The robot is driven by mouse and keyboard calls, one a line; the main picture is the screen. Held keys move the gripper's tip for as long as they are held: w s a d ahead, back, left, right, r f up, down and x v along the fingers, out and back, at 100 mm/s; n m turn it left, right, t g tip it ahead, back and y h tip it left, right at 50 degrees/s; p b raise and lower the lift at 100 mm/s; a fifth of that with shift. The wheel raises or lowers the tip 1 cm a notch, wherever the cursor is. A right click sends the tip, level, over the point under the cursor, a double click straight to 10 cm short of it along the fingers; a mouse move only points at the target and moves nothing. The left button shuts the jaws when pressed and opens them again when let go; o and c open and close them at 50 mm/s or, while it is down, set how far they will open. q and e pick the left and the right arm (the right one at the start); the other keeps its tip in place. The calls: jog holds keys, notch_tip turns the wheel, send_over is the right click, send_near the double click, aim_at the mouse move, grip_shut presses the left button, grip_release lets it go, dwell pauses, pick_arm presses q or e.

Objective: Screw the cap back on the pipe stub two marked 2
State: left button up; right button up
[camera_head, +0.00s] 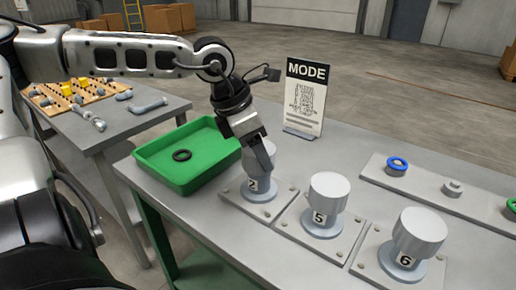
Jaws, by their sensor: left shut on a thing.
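Pipe stub two (261,190) stands on a square bolted plate, with a white label "2" (252,185) on its front. A grey round cap (270,149) is at the top of this stub, partly hidden by my left gripper (262,167). My left gripper comes down from above and is shut on the cap. I cannot tell whether the cap is fully seated on the stub. My right gripper is not in view.
Capped stubs marked 5 (328,192) and 6 (419,232) stand close to the right. A green tray (170,182) with a black ring (182,156) lies left. A MODE sign (305,98) stands behind. A strip with a blue ring (398,162) lies right.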

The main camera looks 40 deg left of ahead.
pick_arm(q)
jog(key=shift+f, duration=0.3)
jog(key=shift+f+b, duration=0.15)
jog(key=shift+b, duration=0.25)
dwell(0.3)
jog(key=shift+m+g+h+p, duration=0.3)
jog(key=shift+m+p, duration=0.15)
jog(key=shift+m, duration=0.45)
jog(key=m, duration=0.2)
jog(key=shift+m+g+h, duration=0.4)
